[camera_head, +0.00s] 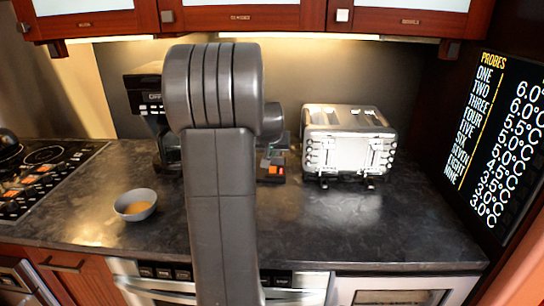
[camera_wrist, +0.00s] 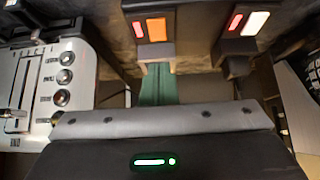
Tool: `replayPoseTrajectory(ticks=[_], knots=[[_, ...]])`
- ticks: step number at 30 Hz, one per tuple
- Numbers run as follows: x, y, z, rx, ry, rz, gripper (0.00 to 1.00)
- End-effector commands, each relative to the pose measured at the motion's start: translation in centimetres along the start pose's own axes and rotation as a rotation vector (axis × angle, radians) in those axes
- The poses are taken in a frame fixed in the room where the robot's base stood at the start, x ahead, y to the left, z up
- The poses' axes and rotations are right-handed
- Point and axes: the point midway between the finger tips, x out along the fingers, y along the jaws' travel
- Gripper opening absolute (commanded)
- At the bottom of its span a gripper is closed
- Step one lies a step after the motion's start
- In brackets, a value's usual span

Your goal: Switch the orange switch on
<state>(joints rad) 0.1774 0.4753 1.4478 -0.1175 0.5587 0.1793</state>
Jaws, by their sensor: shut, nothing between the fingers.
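The orange switch (camera_wrist: 156,29) sits on a dark block near the top middle of the wrist view, with a small red light beside it. In the head view the orange switch (camera_head: 273,170) shows small on the counter, just right of my arm. My gripper's grey and black body (camera_wrist: 160,121) fills the lower part of the wrist view, below the orange switch in the picture. It is shut and empty. Its fingertips are hard to make out. I see no clear contact with the switch, and part of its surroundings is hidden by my arm in the head view.
A white switch (camera_wrist: 255,22) with a red light stands right of the orange one in the wrist view. A silver toaster (camera_head: 347,145) stands close by. A coffee machine (camera_head: 150,105) and a bowl (camera_head: 135,205) are left of my arm. The front-right counter (camera_head: 370,230) is clear.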

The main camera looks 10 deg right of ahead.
Motion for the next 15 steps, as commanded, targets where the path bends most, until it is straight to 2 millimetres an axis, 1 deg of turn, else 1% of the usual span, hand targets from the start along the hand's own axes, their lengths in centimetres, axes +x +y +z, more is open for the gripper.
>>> replayPoseTrajectory(ticks=[3,9,15], knots=[[-2.1,0.0,0.7,0.0,0.002,-0.001,0.0],[-5.3,0.0,1.6,0.0,0.002,0.0,0.0],[-7.4,0.0,2.1,0.001,0.0,0.0,0.0]])
